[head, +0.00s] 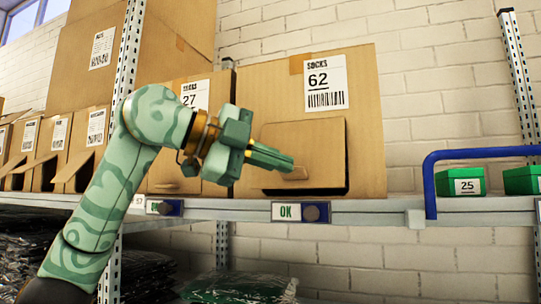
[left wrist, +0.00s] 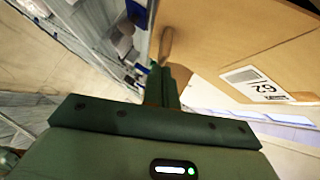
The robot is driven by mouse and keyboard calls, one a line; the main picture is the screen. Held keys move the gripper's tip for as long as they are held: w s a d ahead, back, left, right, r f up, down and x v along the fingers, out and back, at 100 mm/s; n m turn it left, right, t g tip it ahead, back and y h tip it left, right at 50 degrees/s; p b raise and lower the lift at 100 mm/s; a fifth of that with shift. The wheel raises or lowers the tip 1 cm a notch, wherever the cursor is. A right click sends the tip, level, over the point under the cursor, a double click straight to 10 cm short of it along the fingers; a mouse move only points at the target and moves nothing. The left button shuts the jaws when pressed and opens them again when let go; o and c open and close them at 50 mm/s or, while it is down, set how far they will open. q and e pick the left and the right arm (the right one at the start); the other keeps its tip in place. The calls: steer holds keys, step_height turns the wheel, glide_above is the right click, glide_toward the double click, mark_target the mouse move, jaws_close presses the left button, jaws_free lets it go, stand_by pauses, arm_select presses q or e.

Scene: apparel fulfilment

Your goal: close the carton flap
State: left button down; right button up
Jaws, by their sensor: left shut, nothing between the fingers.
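The large brown carton (head: 362,130) labelled SOCKS 62 stands on the shelf. Its flap (head: 318,143) is in the lower front, with dark gaps along its bottom and right edges, so it looks not quite flush. In the left wrist view the shut fingers (left wrist: 172,82) point toward the carton (left wrist: 225,35). My right gripper is not in view.
A carton (head: 213,104) labelled 27 stands to the left, partly behind my arm. Smaller open cartons (head: 85,140) are farther left. The shelf edge carries an OK tag (head: 288,212). A blue rail (head: 430,185) and green bins (head: 460,182) are at the right.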

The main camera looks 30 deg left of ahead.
mark_target(288, 188)
arm_select(q)
steer(key=w+f+b, duration=0.1)
steer(key=w+f+m+t+b, duration=0.1)
steer(key=b, duration=0.1)
steer(key=shift+a+f+t, duration=0.15)
steer(key=shift+f+t, duration=0.15)
steer(key=shift+f, duration=0.1)
steer(key=shift+w+a+f+m+t+h+b, duration=0.15)
steer(key=shift+w+m+h+b, duration=0.1)
steer(key=shift+w, duration=0.1)
steer(key=shift+w+a+f+m+t+h+b, duration=0.1)
steer(key=shift+w+f+m+t+h+b, duration=0.05)
steer(key=shift+w+m+b, duration=0.15)
steer(key=shift+w+a+f, duration=0.1)
steer(key=shift+w+f, duration=0.15)
steer(key=shift+w, duration=0.4)
steer(key=shift+a, duration=0.1)
